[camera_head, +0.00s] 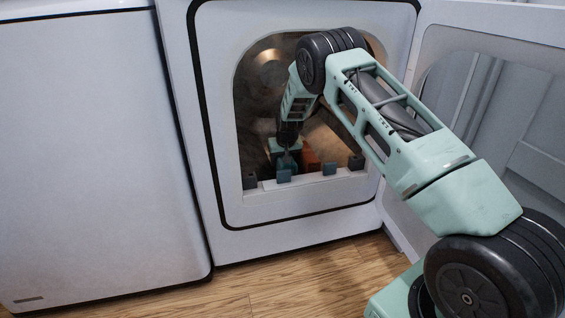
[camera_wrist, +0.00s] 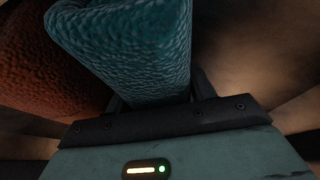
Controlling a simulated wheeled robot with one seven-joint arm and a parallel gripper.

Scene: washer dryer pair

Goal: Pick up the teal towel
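The teal towel (camera_wrist: 135,45) is a rolled or folded textured cloth inside the drum. In the wrist view it rises from between my gripper's two dark fingers (camera_wrist: 158,95), very close to the palm. The fingers are at either side of its lower part, mostly hidden by the cloth, and I cannot tell whether they press on it. In the head view my arm reaches through the round-topped door opening, and my gripper (camera_head: 287,158) is low in the drum near its front lip. The towel is hard to tell from the gripper there.
A rust-orange towel (camera_wrist: 45,65) lies left of the teal one; it also shows in the head view (camera_head: 311,160). The machine's front lip (camera_head: 300,182) bears small blue and dark blocks. The open door (camera_head: 495,100) stands at the right. A closed white machine (camera_head: 90,150) is at the left.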

